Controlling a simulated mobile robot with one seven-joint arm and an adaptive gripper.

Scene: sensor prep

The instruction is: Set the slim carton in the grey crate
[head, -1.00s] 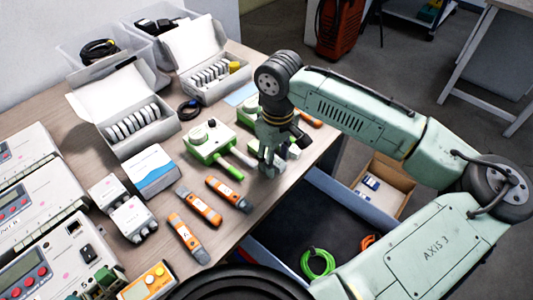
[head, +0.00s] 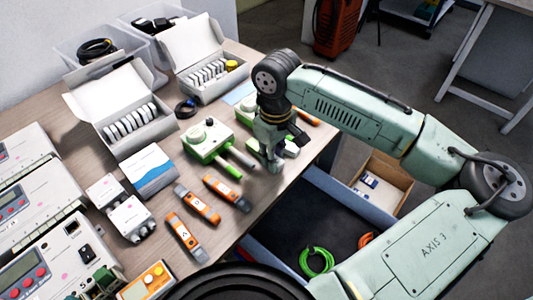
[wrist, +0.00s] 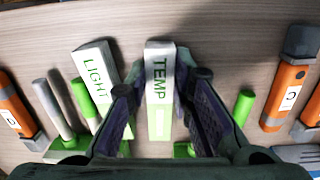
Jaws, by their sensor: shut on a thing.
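A slim white and green carton marked TEMP (wrist: 160,75) lies between the two fingers of my gripper (wrist: 161,100) in the wrist view. The gripper is shut on it, and the fingers hide part of its near end. A similar carton marked LIGHT (wrist: 95,75) lies tilted just left of it. In the head view my gripper (head: 272,163) points down at the table's right side and hides much of the cartons. A large open blue-grey crate (head: 372,206) stands below the table edge at the lower right, dark inside.
A green cable coil (head: 317,262) lies in the crate. A cardboard box (head: 400,176) stands beyond it. Orange-grey testers (head: 186,237) and green-white devices (head: 207,143) lie left of my gripper. Bins (head: 118,82) and open white boxes (head: 142,128) fill the back.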

